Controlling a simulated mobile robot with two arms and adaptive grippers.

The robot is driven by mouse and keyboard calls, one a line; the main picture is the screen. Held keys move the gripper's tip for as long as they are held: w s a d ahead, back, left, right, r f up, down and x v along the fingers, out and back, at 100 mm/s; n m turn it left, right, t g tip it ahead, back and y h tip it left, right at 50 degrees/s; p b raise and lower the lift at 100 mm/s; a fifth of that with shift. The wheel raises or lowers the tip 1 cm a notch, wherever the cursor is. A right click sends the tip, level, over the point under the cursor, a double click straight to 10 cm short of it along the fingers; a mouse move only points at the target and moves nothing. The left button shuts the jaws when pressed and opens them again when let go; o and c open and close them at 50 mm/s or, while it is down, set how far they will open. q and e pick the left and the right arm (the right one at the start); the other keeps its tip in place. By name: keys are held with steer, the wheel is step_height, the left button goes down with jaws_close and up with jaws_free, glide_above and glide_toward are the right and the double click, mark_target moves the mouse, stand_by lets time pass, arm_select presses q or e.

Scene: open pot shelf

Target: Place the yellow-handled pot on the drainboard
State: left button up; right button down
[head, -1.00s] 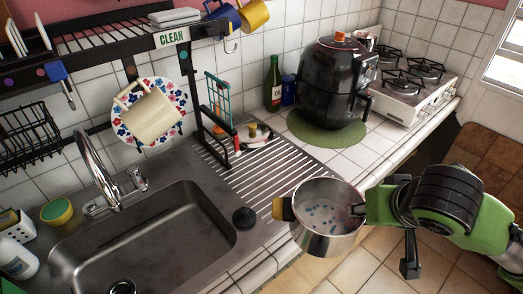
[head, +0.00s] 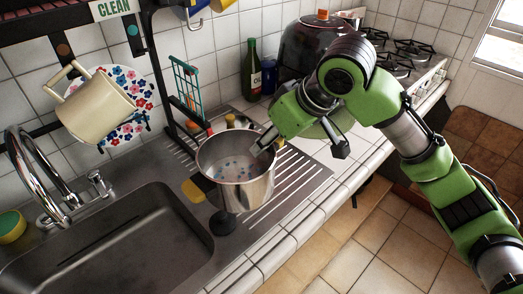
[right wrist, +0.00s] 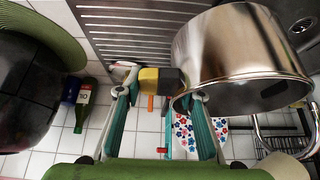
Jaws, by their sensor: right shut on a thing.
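The steel pot (head: 237,178) has a yellow handle (head: 194,190) on its left side and small blue marks inside. My right gripper (head: 263,143) is at the pot's far right side. In the right wrist view, its fingers (right wrist: 160,88) are shut on a yellow-and-black handle (right wrist: 158,79), with the pot (right wrist: 240,55) beside it. The drainboard also shows in the right wrist view (right wrist: 130,28). My left gripper is out of view.
A rack post (head: 160,90) and small items stand behind the drainboard. A cream pot (head: 95,105) hangs at left. A green bottle (head: 254,70) and black cooker (head: 312,45) stand behind.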

steer(key=w+d+f+p, duration=0.1)
steer(key=w+f, duration=0.2)
steer(key=w+d+f+p, duration=0.1)
steer(key=w+f, duration=0.3)
steer(key=w+f+p, duration=0.1)
steer(key=w+f, duration=0.2)
steer(key=w, duration=0.1)
steer(key=shift+w+d+f, duration=0.25)
steer(key=shift+d+f, duration=0.05)
steer(key=shift+d, duration=0.1)
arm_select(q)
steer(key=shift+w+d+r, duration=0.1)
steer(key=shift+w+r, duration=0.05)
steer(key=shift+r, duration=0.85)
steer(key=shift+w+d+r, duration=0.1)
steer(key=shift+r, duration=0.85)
arm_select(e)
steer(key=shift+f, duration=0.55)
steer(key=c, duration=1.4)
jaws_free()
steer(key=shift+f, duration=0.25)
steer(key=shift+s, duration=0.1)
steer(key=shift+r, duration=0.15)
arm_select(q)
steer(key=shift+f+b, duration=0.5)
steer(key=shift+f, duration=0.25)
arm_select(e)
steer(key=v, duration=1.2)
